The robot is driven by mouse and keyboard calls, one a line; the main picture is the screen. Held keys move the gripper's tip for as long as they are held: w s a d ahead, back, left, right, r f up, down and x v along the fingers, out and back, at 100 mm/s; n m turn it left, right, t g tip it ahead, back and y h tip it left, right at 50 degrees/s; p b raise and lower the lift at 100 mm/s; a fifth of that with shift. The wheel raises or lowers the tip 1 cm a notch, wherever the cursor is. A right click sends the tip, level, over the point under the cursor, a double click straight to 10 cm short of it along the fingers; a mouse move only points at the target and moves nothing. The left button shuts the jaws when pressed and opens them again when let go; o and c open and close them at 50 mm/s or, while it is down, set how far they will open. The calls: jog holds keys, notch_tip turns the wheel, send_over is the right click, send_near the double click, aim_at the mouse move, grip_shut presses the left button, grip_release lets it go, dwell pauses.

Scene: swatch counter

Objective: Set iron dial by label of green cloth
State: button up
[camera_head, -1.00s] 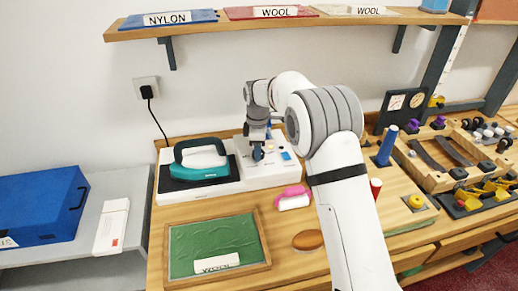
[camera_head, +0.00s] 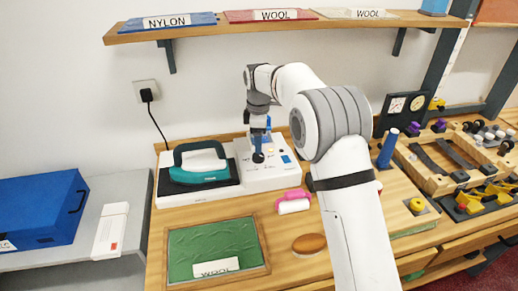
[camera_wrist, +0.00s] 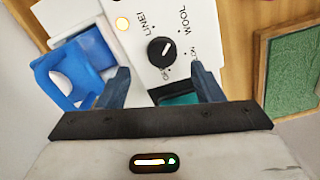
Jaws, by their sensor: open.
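The green cloth (camera_head: 214,243) lies in a wooden tray at the front; its white label (camera_head: 216,267) reads WOOL. The teal iron (camera_head: 203,164) rests on a dark pad on the white station (camera_head: 268,178). The station's black round dial (camera_wrist: 161,52) shows in the wrist view, with LINEN, WOOL and OFF around it and another label partly hidden by a finger. I cannot clearly tell where the dial points. My gripper (camera_wrist: 160,72) is open over the panel, a finger on each side of the dial in the picture, and empty. It also shows above the station in the head view (camera_head: 259,132).
A blue container (camera_wrist: 72,72) stands close beside the panel in the wrist view. The shelf (camera_head: 300,23) hangs above.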

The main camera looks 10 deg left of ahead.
jog(key=shift+r, duration=1.15)
